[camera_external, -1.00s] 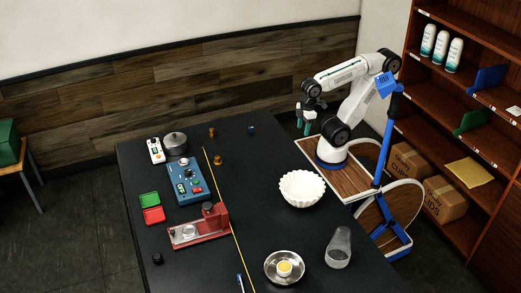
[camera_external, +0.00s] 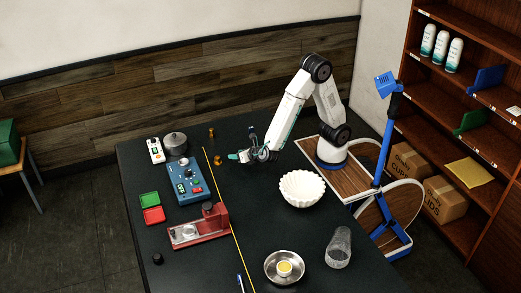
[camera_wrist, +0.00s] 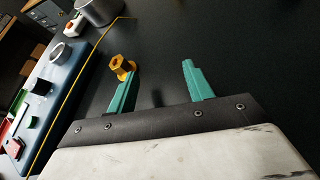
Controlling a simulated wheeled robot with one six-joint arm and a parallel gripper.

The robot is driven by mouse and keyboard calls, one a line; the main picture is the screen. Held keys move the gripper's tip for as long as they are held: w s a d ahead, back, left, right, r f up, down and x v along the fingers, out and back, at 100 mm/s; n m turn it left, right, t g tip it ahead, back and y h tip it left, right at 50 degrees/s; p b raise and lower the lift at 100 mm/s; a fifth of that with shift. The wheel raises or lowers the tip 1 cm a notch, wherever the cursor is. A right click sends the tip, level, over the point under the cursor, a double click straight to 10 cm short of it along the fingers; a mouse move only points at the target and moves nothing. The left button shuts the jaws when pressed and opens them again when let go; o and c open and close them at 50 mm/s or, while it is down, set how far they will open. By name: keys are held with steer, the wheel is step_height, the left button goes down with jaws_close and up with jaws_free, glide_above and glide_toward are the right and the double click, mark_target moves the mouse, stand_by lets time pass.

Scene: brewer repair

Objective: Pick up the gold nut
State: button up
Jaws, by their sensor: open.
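Two small gold-brown pieces stand on the dark table in the external view. One gold piece (camera_external: 217,160) is just left of my gripper (camera_external: 243,148), and the other (camera_external: 211,132) is farther back. In the wrist view a gold nut (camera_wrist: 122,65) shows at the tip of the left finger, outside the gap between the fingers. I cannot tell whether the finger touches it. My gripper (camera_wrist: 160,72) is open with teal fingers, low over the table, and the gap between them is empty.
A white fluted bowl (camera_external: 302,188) is right of my gripper. A steel dish (camera_external: 284,267) and a clear glass (camera_external: 338,248) are at the front.

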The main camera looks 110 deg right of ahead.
mark_target(217, 157)
steer(key=w+n+t, duration=0.1)
steer(key=w+a+n+t, duration=0.1)
steer(key=w+n, duration=0.1)
steer(key=w+a+r+n+t+y, duration=0.1)
steer(key=w, duration=0.1)
steer(key=shift+a+n, duration=0.15)
steer(key=shift+n, duration=0.25)
steer(key=x, duration=0.7)
steer(key=shift+d+f, duration=0.3)
steer(key=shift+d, duration=0.05)
steer(key=c, duration=1.1)
